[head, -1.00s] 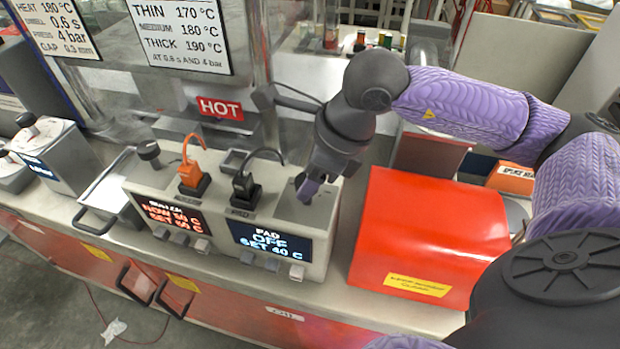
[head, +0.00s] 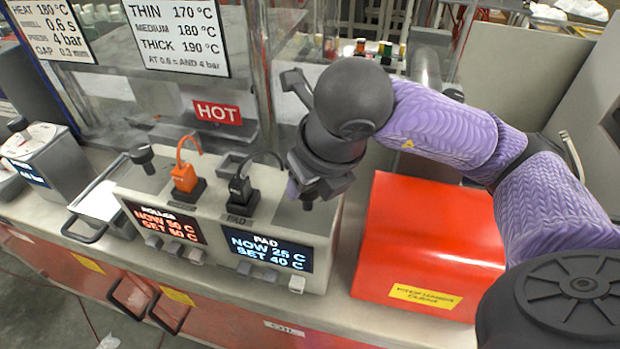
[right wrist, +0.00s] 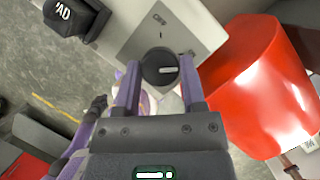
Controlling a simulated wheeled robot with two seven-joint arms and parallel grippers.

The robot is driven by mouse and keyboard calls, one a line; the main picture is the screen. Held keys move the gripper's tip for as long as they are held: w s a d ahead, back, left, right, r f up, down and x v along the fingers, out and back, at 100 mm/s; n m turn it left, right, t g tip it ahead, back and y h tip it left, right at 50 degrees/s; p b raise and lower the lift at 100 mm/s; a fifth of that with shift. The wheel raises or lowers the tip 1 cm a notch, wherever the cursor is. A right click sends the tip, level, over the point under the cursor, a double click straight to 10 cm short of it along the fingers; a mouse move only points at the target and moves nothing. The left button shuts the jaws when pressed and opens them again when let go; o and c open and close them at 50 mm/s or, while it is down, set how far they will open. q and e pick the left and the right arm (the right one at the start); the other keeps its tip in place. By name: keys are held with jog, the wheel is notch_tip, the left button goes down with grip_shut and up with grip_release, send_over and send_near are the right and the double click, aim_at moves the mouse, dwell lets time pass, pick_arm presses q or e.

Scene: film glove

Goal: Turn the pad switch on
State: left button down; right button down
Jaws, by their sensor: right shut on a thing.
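The control box (head: 150,190) stands on the bench with two displays. The pad display (head: 268,250) is lit and reads PAD, NOW 25 C, SET 40 C. The pad switch is a round black knob (right wrist: 160,68) with a white pointer line, on the box's pale top panel. My right gripper (right wrist: 160,84) has its two purple fingers on either side of this knob and is shut on it. In the head view my right gripper (head: 305,195) reaches down onto the right end of the box top and mostly hides the knob. My left gripper is not in view.
An orange plug (head: 185,178) and a black plug (head: 240,190) with cords stand on the box, left of my gripper. A red cover (head: 430,245) stands close on the right. A press with a HOT sign (head: 217,112) is behind.

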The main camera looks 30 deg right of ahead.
jog(key=shift+m, duration=0.4)
jog(key=shift+c, duration=0.8)
grip_release()
jog(key=p+v, duration=0.3)
jog(key=v, duration=0.7)
jog(key=shift+a, duration=0.2)
